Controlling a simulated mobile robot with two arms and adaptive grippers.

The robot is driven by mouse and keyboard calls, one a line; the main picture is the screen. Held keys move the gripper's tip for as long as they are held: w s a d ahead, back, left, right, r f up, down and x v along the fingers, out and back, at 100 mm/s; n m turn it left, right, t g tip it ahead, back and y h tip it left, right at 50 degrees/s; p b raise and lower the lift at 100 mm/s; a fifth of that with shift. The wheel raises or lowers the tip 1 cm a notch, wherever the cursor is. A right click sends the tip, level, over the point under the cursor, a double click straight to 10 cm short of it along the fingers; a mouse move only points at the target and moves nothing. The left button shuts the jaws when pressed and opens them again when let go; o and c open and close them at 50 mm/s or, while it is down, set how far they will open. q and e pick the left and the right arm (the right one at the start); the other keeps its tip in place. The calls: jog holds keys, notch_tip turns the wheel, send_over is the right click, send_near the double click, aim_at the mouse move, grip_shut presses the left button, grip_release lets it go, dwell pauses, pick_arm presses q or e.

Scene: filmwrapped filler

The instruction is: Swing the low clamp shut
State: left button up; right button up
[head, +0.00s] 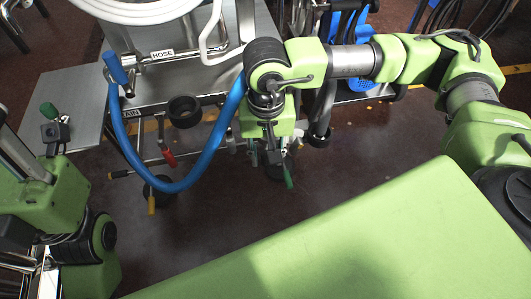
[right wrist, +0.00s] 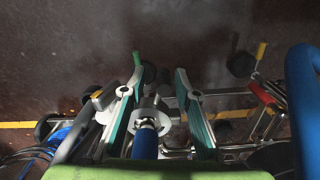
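A clamp lever with a green handle (head: 289,178) shows low, just below my right gripper (head: 268,155) in the head view. In the right wrist view, the green handle (right wrist: 137,58) stands near the left fingertip; whether they touch I cannot tell. My right gripper (right wrist: 160,85) has its teal-padded fingers well apart, with a pale round fitting and a blue end between them. The clamp's body is mostly hidden by my wrist in the head view. My left arm is at lower left; its fingers do not show.
A blue hose (head: 190,187) loops down in front of a metal stand (head: 185,85) labelled HOSE. Red (head: 168,155) and yellow (head: 151,205) handles project from its lower frame. Open floor lies below the stand.

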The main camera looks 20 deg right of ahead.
notch_tip(320, 180, up, 12)
jog(key=shift+r, duration=0.1)
dwell(0.5)
dwell(0.5)
